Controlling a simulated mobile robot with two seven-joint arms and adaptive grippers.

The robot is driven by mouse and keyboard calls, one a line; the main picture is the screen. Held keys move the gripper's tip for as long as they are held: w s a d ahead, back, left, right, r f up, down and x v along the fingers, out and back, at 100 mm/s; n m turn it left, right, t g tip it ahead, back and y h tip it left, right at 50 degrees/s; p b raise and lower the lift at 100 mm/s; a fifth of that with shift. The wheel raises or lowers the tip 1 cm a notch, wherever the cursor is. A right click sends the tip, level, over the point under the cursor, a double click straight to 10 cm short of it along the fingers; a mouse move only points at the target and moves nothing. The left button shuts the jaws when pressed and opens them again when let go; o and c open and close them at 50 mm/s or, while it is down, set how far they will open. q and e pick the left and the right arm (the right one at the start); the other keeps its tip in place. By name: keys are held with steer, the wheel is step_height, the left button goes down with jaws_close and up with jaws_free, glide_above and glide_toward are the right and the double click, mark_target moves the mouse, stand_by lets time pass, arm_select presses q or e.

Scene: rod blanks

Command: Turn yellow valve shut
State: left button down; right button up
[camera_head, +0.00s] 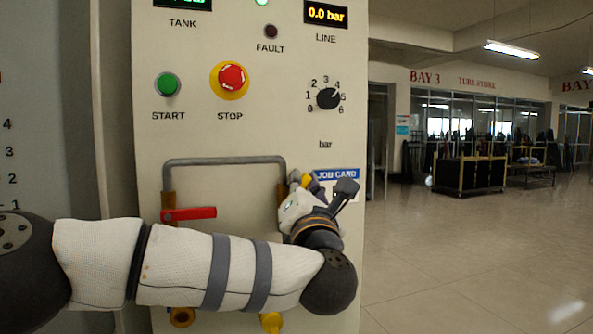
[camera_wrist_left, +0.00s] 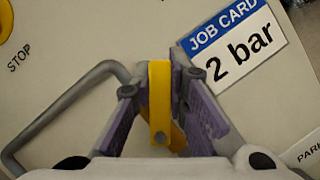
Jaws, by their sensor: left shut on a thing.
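The yellow valve handle (camera_wrist_left: 160,105) stands between the two purple-padded fingers of my left gripper (camera_wrist_left: 161,84) in the left wrist view. The gripper is shut on it. In the head view only a small part of the yellow handle (camera_head: 306,181) shows, beside my left gripper (camera_head: 322,186), at the right end of the grey pipe (camera_head: 225,160). My wrist and hand hide the valve body. My right gripper is not in view.
A red lever (camera_head: 190,214) sits on the pipe's left leg. A job card reading 2 bar (camera_wrist_left: 240,40) is close beside the gripper. Above are a red stop button (camera_head: 232,77), a green start button (camera_head: 167,84) and a black dial (camera_head: 328,98). The line display (camera_head: 326,14) reads 0.0 bar.

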arm_select(q)
steer(key=m+h+p, duration=0.1)
steer(key=m, duration=0.1)
steer(key=d+m+g+h+p, duration=0.1)
steer(key=m, duration=0.1)
steer(key=shift+m, duration=0.3)
steer(key=shift+w+d+f+m+g+h+p, duration=0.15)
steer(key=shift+f+m+g, duration=0.4)
steer(key=shift+m, duration=0.65)
steer(key=shift+w+d+f+m+g+h+p, duration=0.1)
steer(key=shift+f+m+g+p, duration=0.15)
steer(key=shift+f+m, duration=0.7)
steer(key=shift+w+d+f+m+g+h+p, duration=0.15)
steer(key=shift+f+m+g, duration=0.25)
steer(key=shift+m, duration=1.05)
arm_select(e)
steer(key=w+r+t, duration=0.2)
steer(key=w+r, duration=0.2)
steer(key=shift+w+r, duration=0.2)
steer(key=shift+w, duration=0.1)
arm_select(q)
steer(key=shift+s, duration=0.1)
steer(key=c, duration=1.6)
jaws_free()
steer(key=shift+o, duration=0.2)
steer(key=s, duration=1.2)
steer(key=shift+a, duration=0.45)
